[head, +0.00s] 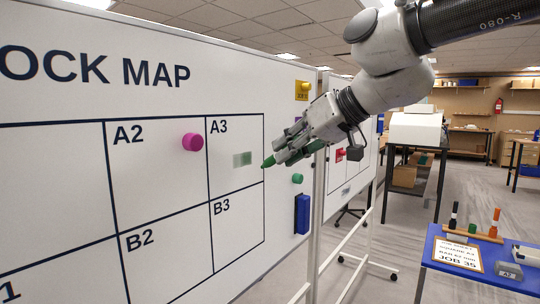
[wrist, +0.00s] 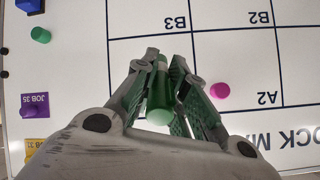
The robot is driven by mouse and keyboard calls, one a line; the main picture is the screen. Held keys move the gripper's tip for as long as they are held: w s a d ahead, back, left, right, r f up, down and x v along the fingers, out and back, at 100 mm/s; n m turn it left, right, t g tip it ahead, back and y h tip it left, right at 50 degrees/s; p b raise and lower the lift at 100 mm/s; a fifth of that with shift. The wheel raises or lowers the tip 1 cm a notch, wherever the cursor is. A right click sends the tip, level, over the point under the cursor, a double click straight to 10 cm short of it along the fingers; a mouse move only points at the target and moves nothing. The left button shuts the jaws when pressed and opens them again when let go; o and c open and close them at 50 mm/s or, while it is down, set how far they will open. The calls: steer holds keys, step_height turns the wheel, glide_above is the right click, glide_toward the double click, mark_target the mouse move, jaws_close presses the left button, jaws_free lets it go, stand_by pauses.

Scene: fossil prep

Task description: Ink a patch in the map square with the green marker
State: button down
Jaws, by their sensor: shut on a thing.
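The whiteboard map (head: 160,150) has squares lettered A2, A3, B2 and B3. A pale green ink patch (head: 243,159) shows inside square A3 (head: 228,138). My gripper (head: 283,156) is shut on the green marker (head: 268,162), whose green tip points at the board near the right line of A3. I cannot tell whether the tip touches the board. In the wrist view the green marker (wrist: 159,100) sits between both fingers of my gripper (wrist: 161,72), its rounded end towards the camera. The fingers and marker hide the A3 area there.
A magenta magnet (head: 193,142) sits in A2. A green magnet (head: 297,179), blue eraser (head: 302,214) and yellow tag (head: 302,90) are at the board's right; a purple JOB 35 tag (wrist: 35,105) also hangs there. A blue table (head: 440,268) at lower right holds a job sheet (head: 458,256) and upright markers.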

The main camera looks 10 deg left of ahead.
steer(key=shift+w+a, duration=0.45)
steer(key=shift+a, duration=0.65)
steer(key=shift+w+a, duration=0.45)
steer(key=shift+a, duration=0.65)
steer(key=shift+w+a, duration=0.45)
steer(key=shift+a, duration=0.65)
steer(key=shift+w+a, duration=0.35)
steer(key=shift+a, duration=0.5)
steer(key=shift+w+d, duration=0.25)
steer(key=shift+w, duration=0.35)
steer(key=shift+w+d, duration=0.25)
steer(key=shift+w, duration=0.4)
steer(key=shift+w+d, duration=0.25)
steer(key=shift+w, duration=0.35)
steer(key=s, duration=0.1)
steer(key=s+a, duration=0.1)
steer(key=s, duration=0.1)
steer(key=shift+s+a, duration=0.3)
steer(key=shift+s, duration=0.05)
steer(key=shift+s+d, duration=0.35)
steer(key=shift+d, duration=0.55)
steer(key=shift+s+d, duration=0.4)
steer(key=shift+d, duration=0.55)
steer(key=shift+s+d, duration=0.35)
steer(key=shift+d, duration=0.55)
